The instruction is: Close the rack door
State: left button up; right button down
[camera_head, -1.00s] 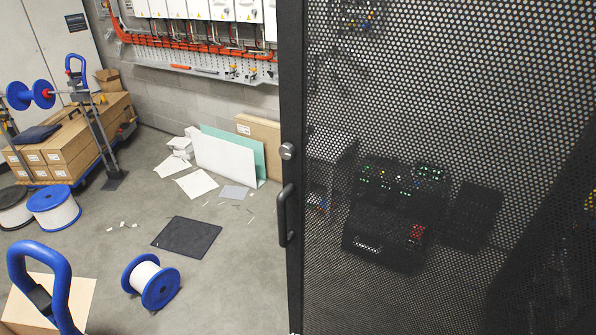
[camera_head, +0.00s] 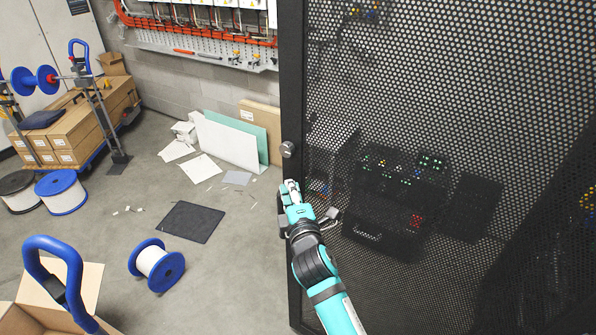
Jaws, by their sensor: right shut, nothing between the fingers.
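The rack door (camera_head: 400,110) is a black perforated panel that fills the right half of the head view. Equipment with small green, red and yellow lights shows through its mesh. A round silver knob (camera_head: 287,149) sits on the door's left edge. The door's black handle is mostly hidden behind my right gripper. My right gripper (camera_head: 290,190), on a teal arm, is in front of the door's left edge, just below the knob, and is shut. I cannot tell whether it touches the handle. My left gripper is not in view.
Open floor lies left of the door, with a blue-rimmed spool (camera_head: 157,265) and a dark mat (camera_head: 191,222) on it. White and green panels (camera_head: 228,143) lean on the back wall. An open cardboard box (camera_head: 35,300) stands at the lower left.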

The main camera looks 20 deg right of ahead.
aim_at(294, 165)
jog(key=w+d+p, duration=0.2)
jog(key=w+d, duration=0.1)
jog(key=w, duration=0.1)
jog(key=shift+d, duration=0.2)
